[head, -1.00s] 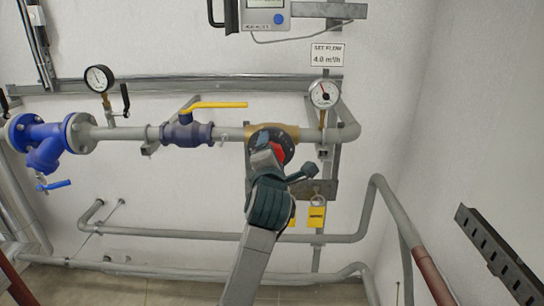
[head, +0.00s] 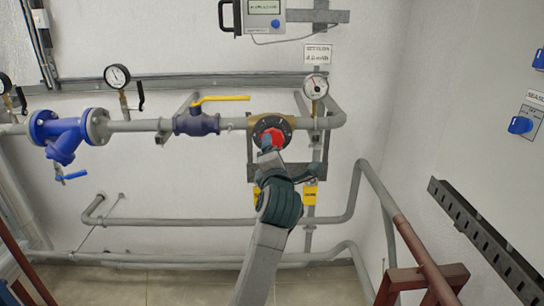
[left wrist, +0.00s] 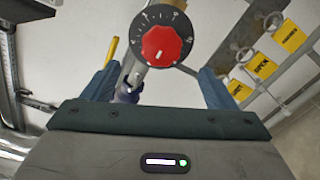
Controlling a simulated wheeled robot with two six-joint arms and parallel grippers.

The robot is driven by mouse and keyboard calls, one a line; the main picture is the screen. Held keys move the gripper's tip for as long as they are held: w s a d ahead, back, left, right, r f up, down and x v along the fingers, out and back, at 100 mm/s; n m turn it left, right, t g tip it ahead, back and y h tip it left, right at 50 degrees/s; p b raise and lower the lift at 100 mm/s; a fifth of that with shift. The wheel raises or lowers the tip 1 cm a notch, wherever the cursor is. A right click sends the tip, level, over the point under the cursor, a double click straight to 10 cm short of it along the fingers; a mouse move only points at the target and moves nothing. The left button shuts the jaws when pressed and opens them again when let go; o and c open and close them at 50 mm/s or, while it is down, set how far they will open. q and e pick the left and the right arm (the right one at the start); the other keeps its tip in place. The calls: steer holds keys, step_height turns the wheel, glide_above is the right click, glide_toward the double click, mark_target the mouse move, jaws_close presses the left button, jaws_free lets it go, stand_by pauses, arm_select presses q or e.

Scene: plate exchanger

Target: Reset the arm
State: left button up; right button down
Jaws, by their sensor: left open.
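A red round knob (head: 272,138) sits on a black numbered dial on the brass valve (head: 254,124) in the pipe. In the left wrist view the red knob (left wrist: 167,46) and its dial (left wrist: 144,22) show beyond my fingers, with a white pointer mark on the knob. My left gripper (head: 284,166) is just below the knob in the head view. In the left wrist view my left gripper (left wrist: 158,78) has its two fingers wide apart with nothing between them. It looks clear of the knob. My right gripper is not in view.
A yellow-handled valve (head: 197,122), a blue strainer (head: 66,134) and a gauge (head: 315,86) are along the pipe. Yellow tags (head: 310,194) hang below. A lower pipe (head: 220,225), a perforated rail (head: 485,240) and a panel with blue knobs (head: 520,125) are around.

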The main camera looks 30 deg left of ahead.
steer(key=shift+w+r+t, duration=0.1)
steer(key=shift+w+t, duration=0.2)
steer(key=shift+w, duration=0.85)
